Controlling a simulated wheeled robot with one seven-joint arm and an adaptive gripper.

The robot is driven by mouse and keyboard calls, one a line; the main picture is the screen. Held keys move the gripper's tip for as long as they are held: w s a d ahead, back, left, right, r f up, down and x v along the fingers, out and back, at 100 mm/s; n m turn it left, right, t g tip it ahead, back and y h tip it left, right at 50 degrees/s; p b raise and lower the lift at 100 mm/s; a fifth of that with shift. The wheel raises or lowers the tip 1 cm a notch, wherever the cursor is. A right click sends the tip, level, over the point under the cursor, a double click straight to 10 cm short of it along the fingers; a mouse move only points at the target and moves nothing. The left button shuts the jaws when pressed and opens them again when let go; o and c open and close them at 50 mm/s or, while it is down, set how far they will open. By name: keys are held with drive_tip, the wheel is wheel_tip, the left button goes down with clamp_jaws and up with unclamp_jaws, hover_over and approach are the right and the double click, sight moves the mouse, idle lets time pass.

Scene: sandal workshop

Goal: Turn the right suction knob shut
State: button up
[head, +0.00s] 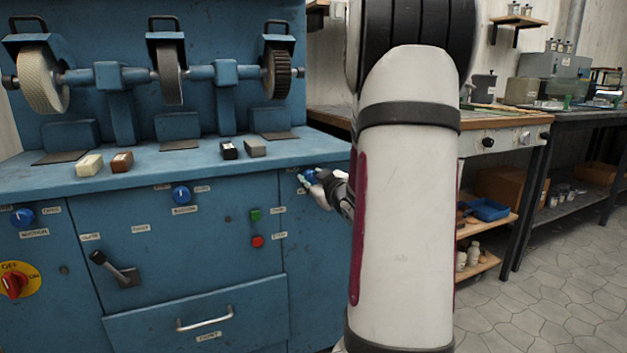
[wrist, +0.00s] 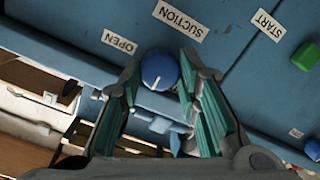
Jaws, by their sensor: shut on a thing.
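The right suction knob (wrist: 159,67) is a round blue knob with a white pointer line, on the blue cabinet front. In the wrist view it sits between the two teal-padded fingers of my gripper (wrist: 162,88), which is shut on it. The pointer line slants across the knob's face. The SUCTION label (wrist: 181,19) and the OPEN label (wrist: 119,42) lie near the knob. In the head view my gripper (head: 314,178) is at the right end of the cabinet front, and my arm hides part of this area.
A middle suction knob (head: 181,194) and a left one (head: 22,217) are on the same front. A green button (head: 255,215) and a red button (head: 258,241) are left of my gripper. A wooden workbench (head: 515,120) stands right, with open floor before it.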

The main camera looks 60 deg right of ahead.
drive_tip(key=o, duration=1.1)
drive_tip(key=shift+o, duration=0.2)
drive_tip(key=f+v, duration=0.1)
drive_tip(key=v, duration=1.1)
drive_tip(key=shift+r, duration=0.4)
